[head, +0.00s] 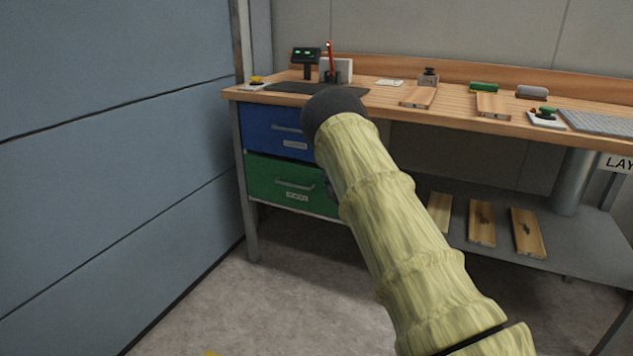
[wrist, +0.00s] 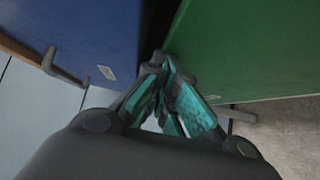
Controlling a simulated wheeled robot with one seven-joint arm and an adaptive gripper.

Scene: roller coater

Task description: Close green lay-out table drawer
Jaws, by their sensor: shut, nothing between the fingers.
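The green drawer (head: 265,178) is the lower drawer at the left end of the lay-out table (head: 455,112), with a bar handle and a white label. I cannot tell from these views how far it stands out, if at all. Its front (wrist: 245,45) fills the upper right of the wrist view. My gripper (wrist: 162,62) is shut and empty, its teal-padded fingertips together near the border between the green front and the blue drawer (wrist: 115,35). I cannot tell if they touch. In the head view my arm hides most of the gripper and the drawers' right edge.
The blue drawer (head: 262,128) sits directly above the green one. A grey-blue wall (head: 110,170) stands close on the left. A lower shelf (head: 565,268) with several wooden boards is at the right. The floor (head: 270,310) in front of the drawers is clear.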

